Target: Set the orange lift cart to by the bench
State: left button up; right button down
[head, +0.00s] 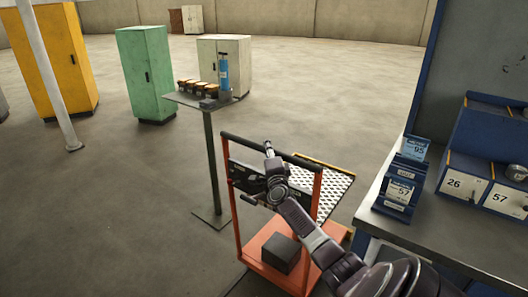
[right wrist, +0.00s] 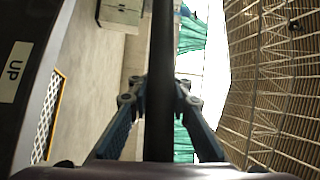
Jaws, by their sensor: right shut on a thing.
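The orange lift cart (head: 265,248) stands on the floor at the centre of the head view, just left of the bench (head: 455,240). It has an orange frame, a dark top handle bar and a dark panel. A dark block (head: 281,254) sits on its low deck. My right gripper (head: 268,149) is at the handle bar. In the right wrist view, the fingers of my right gripper (right wrist: 160,95) are closed around the dark bar (right wrist: 161,40). My arm hides part of the cart's right side and the bench's near edge. My left gripper is out of view.
A stand (head: 210,150) with a blue bottle and several small items is close behind the cart. A perforated plate with a yellow edge (head: 325,187) lies beyond the cart. Green (head: 146,75), yellow and pale cabinets stand farther back. Numbered bins (head: 465,185) sit on the bench. Floor at left is clear.

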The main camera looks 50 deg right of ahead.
jog(key=shift+s+f, duration=0.15)
jog(key=shift+f, duration=0.55)
jog(key=c, duration=2.2)
grip_release()
jog(key=o, duration=0.5)
jog(key=shift+s+d+r, duration=0.15)
jog(key=shift+s, duration=0.05)
jog(key=shift+c, duration=0.2)
jog(key=shift+r, duration=0.1)
jog(key=shift+w, duration=0.1)
jog(key=v, duration=1.2)
